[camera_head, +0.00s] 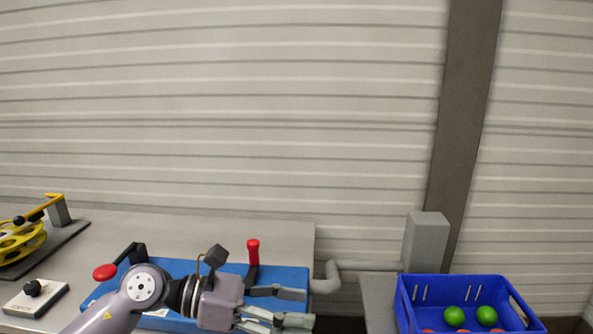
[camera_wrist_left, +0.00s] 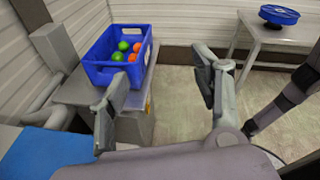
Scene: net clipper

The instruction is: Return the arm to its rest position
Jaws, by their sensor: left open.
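My left arm comes in from the lower left in the head view. Its gripper (camera_head: 294,306) is over the blue board on the table and points right. In the left wrist view the same gripper (camera_wrist_left: 165,92) has its two fingers spread wide, with nothing between them. The blue board (camera_head: 180,268) lies under the arm, which hides part of it. A red upright handle (camera_head: 253,252) and a red round knob (camera_head: 105,271) stand at the board. My right gripper is in neither view.
A blue crate (camera_head: 410,302) with green and orange balls stands to the right, on a separate stand. A yellow reel (camera_head: 22,242) and a white block with a black knob (camera_head: 35,298) are at the left. A grey pipe (camera_head: 365,266) runs between the tables.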

